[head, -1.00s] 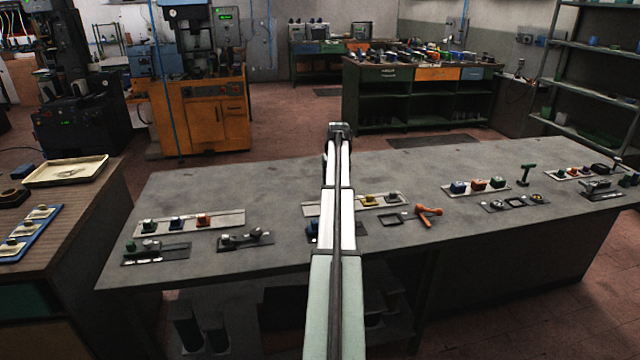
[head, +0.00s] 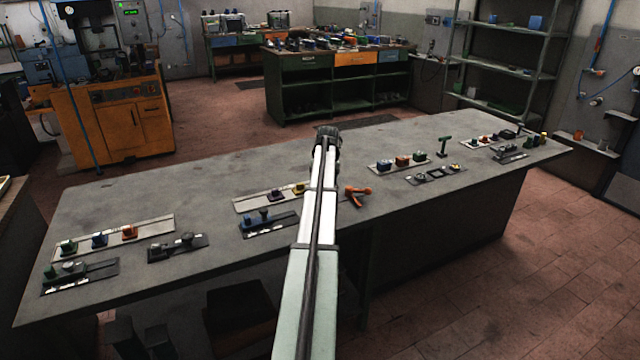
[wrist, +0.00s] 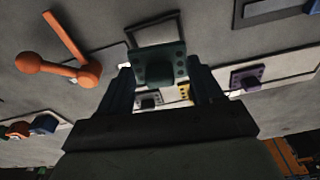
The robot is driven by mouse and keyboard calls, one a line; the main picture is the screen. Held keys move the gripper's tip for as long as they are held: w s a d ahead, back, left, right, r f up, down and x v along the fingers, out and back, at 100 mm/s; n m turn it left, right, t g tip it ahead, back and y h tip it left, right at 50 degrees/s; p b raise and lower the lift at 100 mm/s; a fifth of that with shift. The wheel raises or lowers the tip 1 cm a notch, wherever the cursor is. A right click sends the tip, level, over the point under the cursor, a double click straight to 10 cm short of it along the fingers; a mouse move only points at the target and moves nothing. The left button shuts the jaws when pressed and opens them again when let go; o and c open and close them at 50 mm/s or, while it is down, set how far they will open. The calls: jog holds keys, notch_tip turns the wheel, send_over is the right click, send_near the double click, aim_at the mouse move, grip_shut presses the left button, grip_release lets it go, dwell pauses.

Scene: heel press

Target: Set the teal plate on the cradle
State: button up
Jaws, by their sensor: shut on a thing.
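In the wrist view, a dark teal plate (wrist: 160,64) with small dots near its corners and a raised middle is between the two fingers of my gripper (wrist: 162,85). My gripper is shut on it and holds it over the grey bench. A thin square frame (wrist: 175,26) lies just beyond the plate and is partly covered by it. I cannot tell whether this frame is the cradle. In the head view, my arm hides the gripper and plate.
An orange handled tool (head: 357,192) lies close by; it also shows in the wrist view (wrist: 66,66). A pale strip (head: 250,205) with small blocks and a dark panel (head: 270,224) lie left of my arm. Another block strip (head: 400,163) lies right. Bare grey bench (head: 190,197) separates several fixtures.

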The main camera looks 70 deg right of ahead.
jog(key=shift+n, duration=0.6)
jog(key=shift+f, duration=0.1)
jog(key=shift+f, duration=0.1)
jog(key=shift+f, duration=2.2)
jog(key=shift+f, duration=0.3)
jog(key=o, duration=1.3)
jog(key=r, duration=0.4)
jog(key=s+a+r, duration=0.1)
jog(key=r, duration=0.8)
jog(key=shift+s+a+r, duration=0.15)
jog(key=shift+s+r, duration=0.05)
jog(key=shift+r, duration=0.05)
